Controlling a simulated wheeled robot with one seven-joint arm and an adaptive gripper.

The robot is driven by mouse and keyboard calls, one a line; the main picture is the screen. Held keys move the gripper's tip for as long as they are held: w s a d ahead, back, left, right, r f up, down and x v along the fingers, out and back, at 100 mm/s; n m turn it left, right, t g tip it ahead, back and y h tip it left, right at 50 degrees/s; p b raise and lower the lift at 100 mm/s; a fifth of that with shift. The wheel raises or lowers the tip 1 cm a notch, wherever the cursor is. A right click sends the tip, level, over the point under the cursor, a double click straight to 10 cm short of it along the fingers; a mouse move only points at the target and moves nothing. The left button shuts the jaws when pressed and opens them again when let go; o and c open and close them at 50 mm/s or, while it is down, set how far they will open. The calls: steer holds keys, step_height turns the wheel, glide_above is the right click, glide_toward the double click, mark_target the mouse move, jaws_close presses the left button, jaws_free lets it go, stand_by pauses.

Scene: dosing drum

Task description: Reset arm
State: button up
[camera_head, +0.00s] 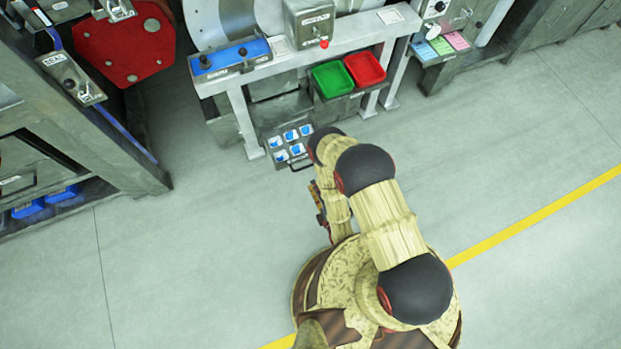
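My arm is folded up above my base in the lower middle of the head view, with its dark round joints uppermost. My gripper (320,207) seems to be the small dark and reddish part at the left side of the folded arm. It is small and partly hidden by the arm links, so its fingers cannot be made out. I cannot see whether it holds anything.
A grey workbench (300,66) stands ahead with a green bin (333,79), a red bin (365,69) and a blue tray (230,57). A low tray (272,160) of blue-and-white items is close beyond my arm. Floor left and right is clear.

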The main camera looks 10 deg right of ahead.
steer(key=shift+v, duration=0.75)
